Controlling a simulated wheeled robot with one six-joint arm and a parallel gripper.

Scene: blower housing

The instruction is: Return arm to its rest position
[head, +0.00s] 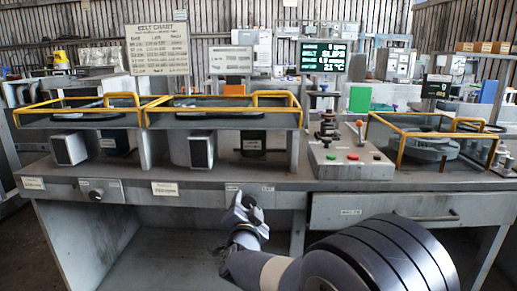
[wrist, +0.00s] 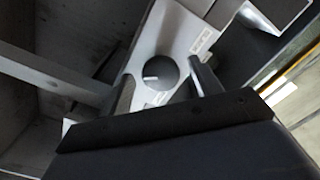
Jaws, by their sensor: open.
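My gripper (head: 243,208) is in front of the bench's front edge in the head view, near a small labelled panel (head: 268,195). In the wrist view its two dark fingers (wrist: 165,88) stand apart. A round dark knob (wrist: 158,73) with a white mark shows between and beyond them, on a light metal panel (wrist: 180,33). I cannot tell whether the fingers touch the knob. In the head view the gripper hides that part of the panel. My arm reaches in from the lower right.
Yellow-framed bays (head: 222,116) stand on the bench (head: 225,185). A control box (head: 345,165) with coloured buttons sits right of centre. Another knob (head: 96,195) is at left; a drawer (head: 400,211) is at right. The space under the bench is open.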

